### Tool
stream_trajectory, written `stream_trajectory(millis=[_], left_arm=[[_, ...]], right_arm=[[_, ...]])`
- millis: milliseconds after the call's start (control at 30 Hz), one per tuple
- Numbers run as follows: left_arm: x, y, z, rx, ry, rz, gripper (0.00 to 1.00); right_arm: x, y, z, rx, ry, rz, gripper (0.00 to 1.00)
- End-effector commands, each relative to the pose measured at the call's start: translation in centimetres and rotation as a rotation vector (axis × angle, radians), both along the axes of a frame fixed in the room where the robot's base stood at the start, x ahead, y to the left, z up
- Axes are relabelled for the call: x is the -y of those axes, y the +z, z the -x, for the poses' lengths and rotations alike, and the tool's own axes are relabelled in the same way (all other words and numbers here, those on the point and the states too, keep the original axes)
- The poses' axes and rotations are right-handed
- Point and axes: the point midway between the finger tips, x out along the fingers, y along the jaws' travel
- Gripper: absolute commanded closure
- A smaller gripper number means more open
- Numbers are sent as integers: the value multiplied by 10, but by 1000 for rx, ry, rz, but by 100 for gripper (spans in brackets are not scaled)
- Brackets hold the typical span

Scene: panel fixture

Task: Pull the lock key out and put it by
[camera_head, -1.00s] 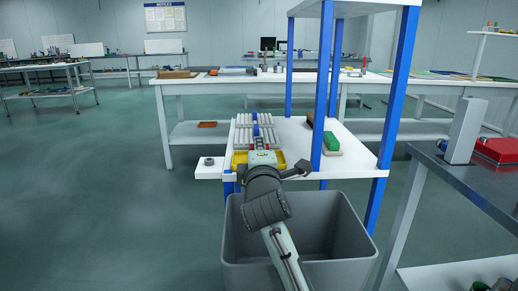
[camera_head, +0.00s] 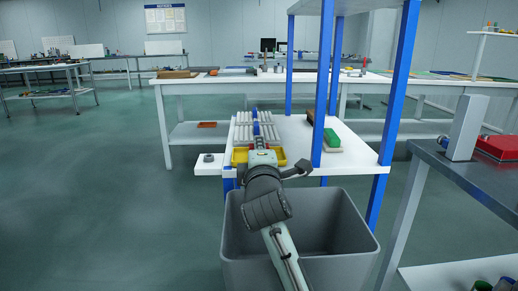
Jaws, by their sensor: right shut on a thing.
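My right gripper (camera_head: 260,147) is at the near end of a grey ribbed panel fixture (camera_head: 244,132) on the white shelf of a blue-posted rack. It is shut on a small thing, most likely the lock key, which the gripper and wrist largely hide. Blue parts (camera_head: 256,129) of the fixture show just beyond the fingertips. A yellow tray (camera_head: 279,153) lies under and beside the gripper. Whether the key is still in the fixture cannot be told from this angle. My left gripper is not in view.
A grey open bin (camera_head: 348,235) stands below my right arm. A green block (camera_head: 332,138) lies on the shelf right of the fixture. A small ring-shaped thing (camera_head: 208,157) sits on a white ledge at left. Blue posts (camera_head: 327,85) stand to the right.

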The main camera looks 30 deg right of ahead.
Motion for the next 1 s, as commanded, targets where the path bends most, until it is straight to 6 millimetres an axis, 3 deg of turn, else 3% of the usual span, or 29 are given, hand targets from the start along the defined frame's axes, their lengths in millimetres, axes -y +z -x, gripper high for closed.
stream_trajectory(millis=[333, 367, 400, 567, 1000], left_arm=[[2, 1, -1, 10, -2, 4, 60], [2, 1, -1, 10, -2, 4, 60], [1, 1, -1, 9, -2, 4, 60], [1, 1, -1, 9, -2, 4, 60], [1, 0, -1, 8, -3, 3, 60]], right_arm=[[0, -9, -1, -18, -1, -7, 100], [0, -9, -1, -19, -1, -8, 88], [0, -9, -1, -19, -1, -8, 83], [0, -11, -1, -22, -1, -9, 65], [-6, -12, 8, -22, 1, -10, 65]])
